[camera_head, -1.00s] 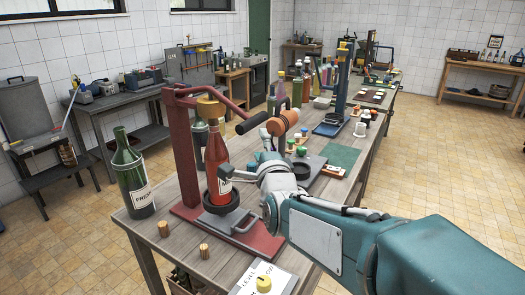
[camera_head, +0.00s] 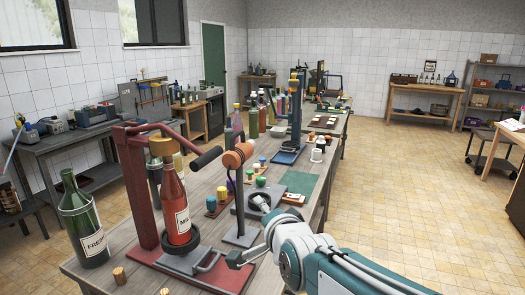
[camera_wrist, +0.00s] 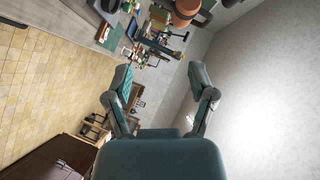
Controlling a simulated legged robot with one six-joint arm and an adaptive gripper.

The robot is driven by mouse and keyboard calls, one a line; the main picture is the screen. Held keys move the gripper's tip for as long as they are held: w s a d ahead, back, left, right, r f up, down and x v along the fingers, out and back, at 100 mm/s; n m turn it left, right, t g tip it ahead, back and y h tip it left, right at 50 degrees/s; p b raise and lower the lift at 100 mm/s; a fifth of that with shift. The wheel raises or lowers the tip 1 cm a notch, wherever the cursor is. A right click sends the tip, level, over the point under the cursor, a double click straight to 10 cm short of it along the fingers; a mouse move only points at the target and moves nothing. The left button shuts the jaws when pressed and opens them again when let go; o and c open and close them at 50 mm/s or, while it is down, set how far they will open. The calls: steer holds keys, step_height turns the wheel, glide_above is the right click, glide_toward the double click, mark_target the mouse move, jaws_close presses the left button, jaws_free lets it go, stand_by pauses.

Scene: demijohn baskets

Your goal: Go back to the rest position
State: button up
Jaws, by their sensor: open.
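My gripper shows in the wrist view (camera_wrist: 160,88) with its two fingers spread apart and nothing between them. In the head view my gripper (camera_head: 240,258) is beside the front right part of the long workbench (camera_head: 213,225), partly hidden by its own wrist. A red bottle (camera_head: 175,205) stands upright in the red lever press (camera_head: 135,185), to the left of my gripper. The gripper is apart from the bottle. A green bottle (camera_head: 82,220) stands upright at the bench's left edge.
Two corks (camera_head: 119,275) stand near the bench's front. An orange cylinder on a stand (camera_head: 238,157) rises behind my gripper. A blue press (camera_head: 291,130) stands farther back. Tiled floor (camera_head: 400,180) lies open to the right of the bench.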

steer(key=s+d+f+n+g+h, duration=0.2)
steer(key=s+d+f+n+g, duration=0.2)
steer(key=s+d, duration=0.4)
steer(key=s+d+f+n+g+h, duration=0.3)
steer(key=s+d, duration=0.5)
steer(key=s, duration=0.5)
step_height(320, 180, down, 4)
steer(key=shift+s+d+r+n+g, duration=0.25)
steer(key=shift+n+g, duration=0.45)
steer(key=shift+n, duration=0.5)
steer(key=shift+a, duration=0.1)
